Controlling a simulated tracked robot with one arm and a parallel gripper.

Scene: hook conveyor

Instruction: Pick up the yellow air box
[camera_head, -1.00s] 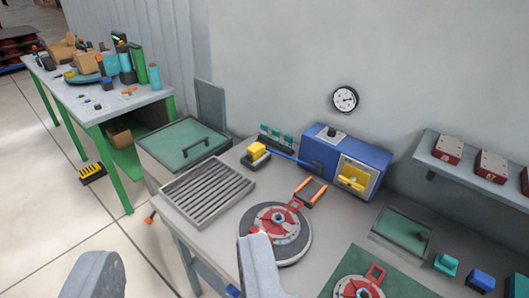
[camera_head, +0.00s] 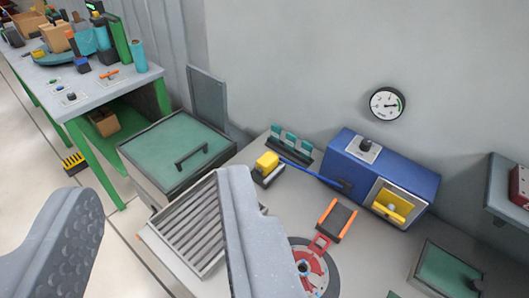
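A small yellow box (camera_head: 267,162) on a dark base sits at the back of the grey workbench, near the wall. A blue hose runs from beside it to the blue machine (camera_head: 381,178). Another yellow part (camera_head: 392,207) is inside that machine's front opening. My gripper (camera_head: 157,190) is open, its two grey fingers wide apart with nothing between them. The right finger appears in front of the slatted tray, below and left of the yellow box. The yellow box appears outside the gap, to the right, and apart from the fingers.
A slatted metal tray (camera_head: 192,238) and a green-lidded case (camera_head: 178,152) are at the left. Teal clips (camera_head: 290,146) stand behind the yellow box. An orange-handled tool (camera_head: 335,218) and a red-and-grey disc (camera_head: 318,268) lie to the right. A gauge (camera_head: 387,103) hangs on the wall.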

